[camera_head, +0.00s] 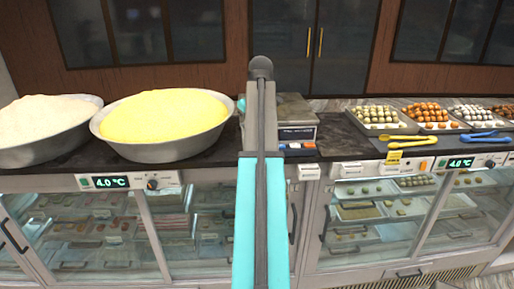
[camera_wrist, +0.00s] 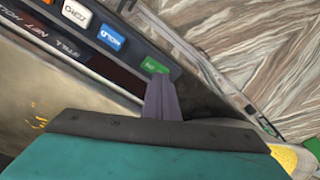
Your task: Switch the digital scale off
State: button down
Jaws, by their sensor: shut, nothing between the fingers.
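The digital scale (camera_head: 296,110) stands on the dark counter, partly hidden behind my arm in the head view. The display's reading is not visible.
Two large metal bowls, one with white powder (camera_head: 45,120) and one with yellow (camera_head: 163,118), stand left of the scale. Sweet trays (camera_head: 385,127) and yellow tongs (camera_head: 398,139) lie to the right. Glass display cases (camera_head: 385,215) fill the counter front.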

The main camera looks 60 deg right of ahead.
notch_tip(320, 180, up, 6)
jog(key=shift+f, duration=0.1)
dwell(0.9)
dwell(0.5)
